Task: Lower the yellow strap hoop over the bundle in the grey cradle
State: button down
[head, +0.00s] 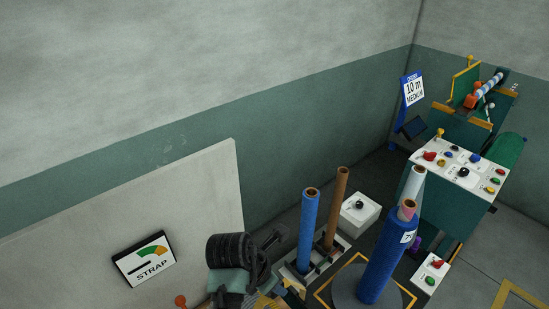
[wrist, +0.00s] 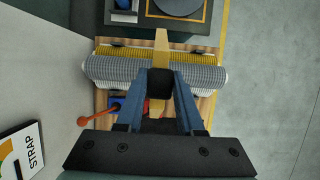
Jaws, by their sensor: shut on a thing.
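In the wrist view my gripper (wrist: 160,88) has its two blue fingers shut on the black block of the yellow strap hoop (wrist: 162,48). The hoop's yellow band runs away from the fingers and crosses in front of the bundle. The bundle (wrist: 110,68) lies crosswise below, with grey rolls, a yellow roll and pale ends. I cannot tell how high the hoop is above it, or whether it touches. The grey cradle is mostly hidden under the bundle and fingers. In the head view my arm covers most of this spot.
A lever with a red-orange knob (wrist: 84,121) stands left of my fingers. A pale panel with a STRAP sign (head: 145,259) is at the left. Upright blue (head: 308,230) and brown (head: 336,208) rolls and a thick blue roll (head: 385,260) stand to the right. Open floor (wrist: 270,90) lies right.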

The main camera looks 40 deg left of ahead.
jog(key=shift+f+b, duration=5.75)
jog(key=shift+f, duration=5.5)
jog(key=shift+c, duration=2.2)
grip_release()
jog(key=b+v, duration=0.1)
jog(key=v, duration=1.2)
jog(key=shift+w, duration=0.1)
